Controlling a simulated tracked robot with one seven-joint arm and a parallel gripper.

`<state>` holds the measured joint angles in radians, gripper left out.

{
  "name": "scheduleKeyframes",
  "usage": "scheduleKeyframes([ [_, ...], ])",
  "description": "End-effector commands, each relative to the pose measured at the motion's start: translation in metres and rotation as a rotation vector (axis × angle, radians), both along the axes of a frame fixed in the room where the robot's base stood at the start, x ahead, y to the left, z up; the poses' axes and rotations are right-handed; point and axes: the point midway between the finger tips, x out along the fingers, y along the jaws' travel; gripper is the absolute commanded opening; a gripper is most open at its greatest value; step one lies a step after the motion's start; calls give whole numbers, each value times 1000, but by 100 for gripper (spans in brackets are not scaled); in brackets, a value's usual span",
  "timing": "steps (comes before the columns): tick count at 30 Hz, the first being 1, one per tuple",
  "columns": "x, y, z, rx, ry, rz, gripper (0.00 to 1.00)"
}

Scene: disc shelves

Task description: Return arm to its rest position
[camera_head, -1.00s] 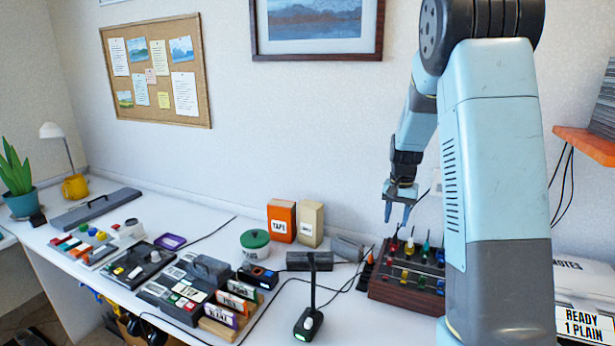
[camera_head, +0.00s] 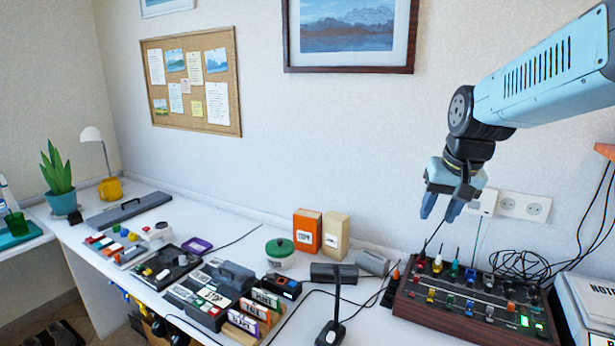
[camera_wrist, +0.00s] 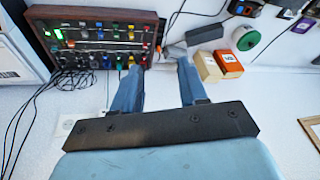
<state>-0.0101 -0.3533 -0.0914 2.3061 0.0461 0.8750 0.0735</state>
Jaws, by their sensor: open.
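My gripper (camera_head: 440,206) is in the air at the right of the head view, in front of the wall and above the back of the desk (camera_head: 235,222). Its two blue fingers point down and stand apart, with nothing between them. My light-blue arm reaches in from the upper right. In the wrist view the fingers of my gripper (camera_wrist: 158,88) are spread and empty.
An orange box (camera_head: 307,231), a cream box (camera_head: 336,236) and a green-lidded tin (camera_head: 280,253) stand left of my gripper. A wall socket (camera_head: 523,207) and looped cables (camera_head: 520,264) are to its right. Several small items cover the desk's left side.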

Motion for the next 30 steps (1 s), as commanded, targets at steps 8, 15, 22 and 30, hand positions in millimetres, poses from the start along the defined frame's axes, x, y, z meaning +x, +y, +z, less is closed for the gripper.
scheduleKeyframes([
  [8, -68, 15, 16, -48, -96, 82, 43],
  [15, -111, 23, 16, -93, -157, 135, 43],
  [22, -126, 25, 15, -112, -178, 154, 43],
  [30, -126, 25, 15, -112, -178, 154, 43],
])
